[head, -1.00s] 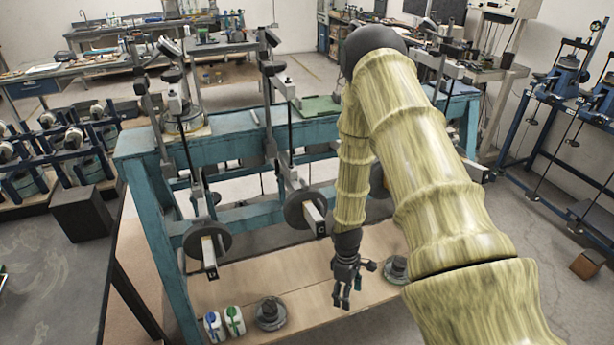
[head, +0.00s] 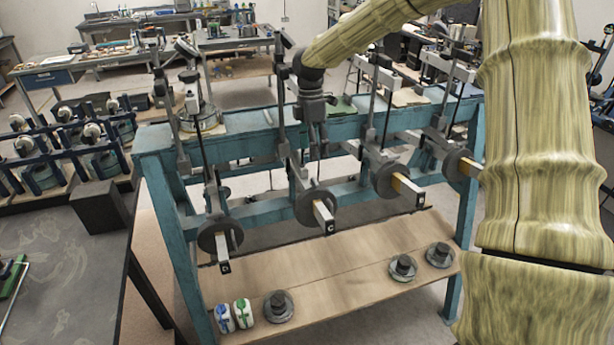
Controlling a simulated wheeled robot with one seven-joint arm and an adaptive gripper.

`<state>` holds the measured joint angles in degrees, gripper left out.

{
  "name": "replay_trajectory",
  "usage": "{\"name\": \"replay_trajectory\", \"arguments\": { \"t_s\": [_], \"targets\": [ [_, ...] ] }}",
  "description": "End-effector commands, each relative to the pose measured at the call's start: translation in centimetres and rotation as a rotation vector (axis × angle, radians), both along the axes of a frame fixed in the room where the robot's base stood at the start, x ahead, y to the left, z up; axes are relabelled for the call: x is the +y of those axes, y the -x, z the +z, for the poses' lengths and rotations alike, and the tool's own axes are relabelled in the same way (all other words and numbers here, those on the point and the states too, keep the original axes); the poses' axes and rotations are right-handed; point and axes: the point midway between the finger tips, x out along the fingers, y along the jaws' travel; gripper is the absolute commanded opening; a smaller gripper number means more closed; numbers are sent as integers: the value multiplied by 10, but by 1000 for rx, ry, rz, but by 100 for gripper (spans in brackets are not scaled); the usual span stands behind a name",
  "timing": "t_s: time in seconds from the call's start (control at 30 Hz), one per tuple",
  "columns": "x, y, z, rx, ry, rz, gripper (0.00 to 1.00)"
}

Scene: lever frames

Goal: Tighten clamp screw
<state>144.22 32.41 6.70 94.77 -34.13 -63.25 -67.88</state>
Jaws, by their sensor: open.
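The teal bench (head: 255,150) carries several lever frames, each with upright rods and a weighted lever arm. My gripper (head: 317,152) points down at the second lever frame from the left, just right of its upright (head: 282,95). Its fingers are open, and I see nothing held between them. Whether a finger touches the frame, I cannot tell. That frame's disc weight (head: 315,207) and lever arm (head: 325,219) hang below the gripper. The clamp screw is too small to pick out or is hidden behind my gripper.
Neighbouring lever frames with discs (head: 220,233) and (head: 391,180) stand close on both sides. The wooden lower shelf (head: 345,270) holds loose weights (head: 279,306) and small white bottles (head: 243,313). A dark table (head: 60,260) lies at the left.

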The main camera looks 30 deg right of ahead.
Motion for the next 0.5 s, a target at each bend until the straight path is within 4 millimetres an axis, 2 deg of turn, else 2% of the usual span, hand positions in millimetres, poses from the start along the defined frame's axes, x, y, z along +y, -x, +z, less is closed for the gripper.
{"name": "replay_trajectory", "arguments": {
  "t_s": [0.07,0.17,0.37,0.5],
  "targets": [
    [1,-3,5,-8,-4,7,68],
    [2,-2,2,-10,-6,10,68],
    [3,2,-22,-9,-6,11,68],
    [4,6,-46,-7,-6,10,68]
  ]
}}
